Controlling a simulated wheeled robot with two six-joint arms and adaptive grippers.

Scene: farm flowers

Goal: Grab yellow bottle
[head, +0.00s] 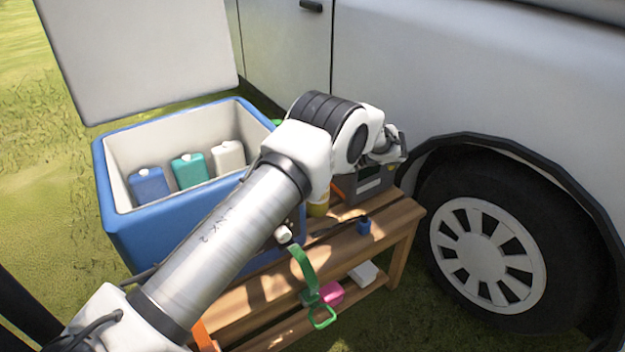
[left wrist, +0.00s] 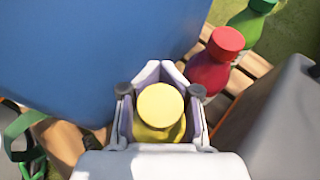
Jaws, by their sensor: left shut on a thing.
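The yellow bottle (left wrist: 160,106) stands between the fingers of my left gripper (left wrist: 161,92) in the left wrist view, its round yellow cap facing the camera. The gripper is shut on the bottle, with a finger on each side. In the head view a small yellow part of the bottle (head: 317,208) shows below my arm, on the wooden bench; my arm hides the rest and the gripper's fingers. My right gripper is not in view.
A blue cooler (head: 125,225) with its lid up stands on the wooden bench (head: 405,213), close to my arm. A red bottle (left wrist: 212,65) and a green bottle (left wrist: 250,20) stand near the yellow one. A grey toolbox (head: 370,185) and a white vehicle (head: 480,80) are on the right.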

